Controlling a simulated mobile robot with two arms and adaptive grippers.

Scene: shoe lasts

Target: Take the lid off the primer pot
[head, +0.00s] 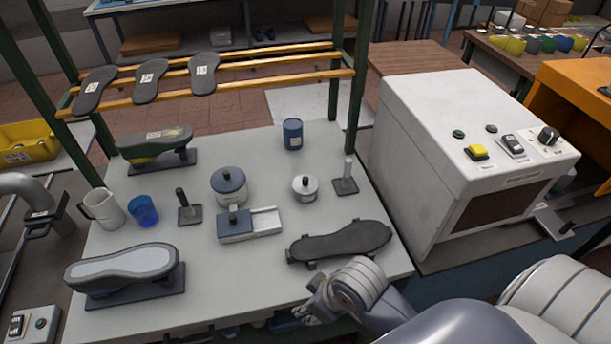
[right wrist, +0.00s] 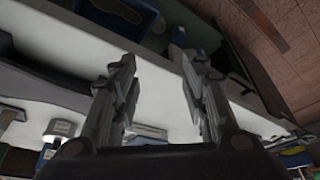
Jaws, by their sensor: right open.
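Two lidded pots stand on the grey-white bench. The larger pot (head: 229,186) has a flat blue-grey lid (head: 228,178) with a dark knob. The smaller white pot (head: 305,188) to its right has a pale lid with a dark knob. I cannot tell which one is the primer pot. Both lids sit on their pots. My right gripper (head: 314,304) is at the bench's front edge, nearer than both pots and apart from them. In the right wrist view it (right wrist: 160,82) is open with nothing between its fingers. My left gripper is not in view.
A black sole form (head: 340,242) lies between my right gripper and the pots. A brush stand (head: 346,180), blue can (head: 292,134), white-and-blue tray (head: 262,224), blue cup (head: 144,211) and jug (head: 103,209) surround the pots. A white machine (head: 440,150) stands right.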

